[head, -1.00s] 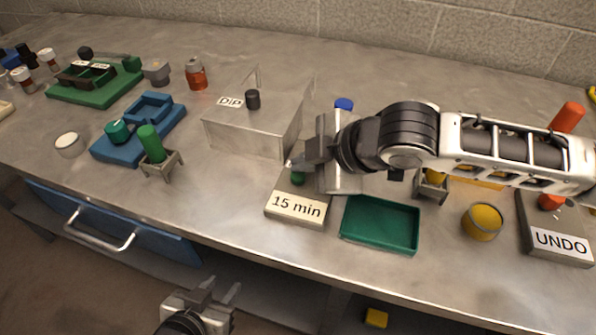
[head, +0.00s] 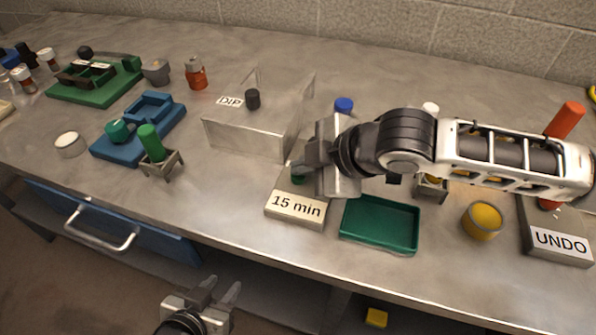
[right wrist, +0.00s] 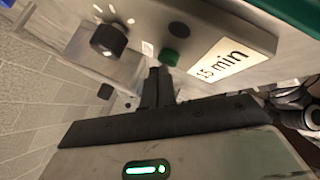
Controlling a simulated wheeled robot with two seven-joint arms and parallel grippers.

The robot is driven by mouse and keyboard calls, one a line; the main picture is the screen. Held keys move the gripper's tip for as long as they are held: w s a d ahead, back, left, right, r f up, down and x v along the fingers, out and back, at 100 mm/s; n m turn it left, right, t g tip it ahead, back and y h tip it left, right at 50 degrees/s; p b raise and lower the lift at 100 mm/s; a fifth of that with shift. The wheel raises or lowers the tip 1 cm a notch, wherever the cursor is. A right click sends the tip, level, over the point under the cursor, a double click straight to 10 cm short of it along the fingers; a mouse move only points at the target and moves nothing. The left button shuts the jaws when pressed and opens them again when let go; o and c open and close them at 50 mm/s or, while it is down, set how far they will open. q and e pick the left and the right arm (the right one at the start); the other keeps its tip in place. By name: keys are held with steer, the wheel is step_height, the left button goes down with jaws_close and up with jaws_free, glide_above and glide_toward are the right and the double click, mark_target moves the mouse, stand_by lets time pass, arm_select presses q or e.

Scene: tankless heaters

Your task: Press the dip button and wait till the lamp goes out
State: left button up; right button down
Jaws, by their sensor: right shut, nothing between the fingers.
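The dip button (head: 252,99) is a black cylinder beside the DIP label on a metal box (head: 245,136). A black knob, apparently this button, shows in the right wrist view (right wrist: 108,40). My right gripper (head: 302,170) is shut and empty, right of the metal box and over the back of the 15 min block (head: 296,208). In the right wrist view its fingertips (right wrist: 156,72) are close to the block's green button (right wrist: 170,57); contact is unclear. No lit lamp is recognisable. My left gripper (head: 222,292) is open and empty, low in front of the bench.
A blue tray (head: 138,130) and a green peg in a stand (head: 152,143) are left. My right arm hides part of the bench.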

mark_target(304, 178)
steer(key=shift+f, duration=0.2)
stand_by(0.3)
steer(key=shift+r+p, duration=0.9)
steer(key=shift+p, duration=0.25)
steer(key=shift+r, duration=0.1)
step_height(304, 178, up, 3)
steer(key=p, duration=0.3)
steer(key=shift+r+p, duration=0.45)
steer(key=shift+r, duration=0.5)
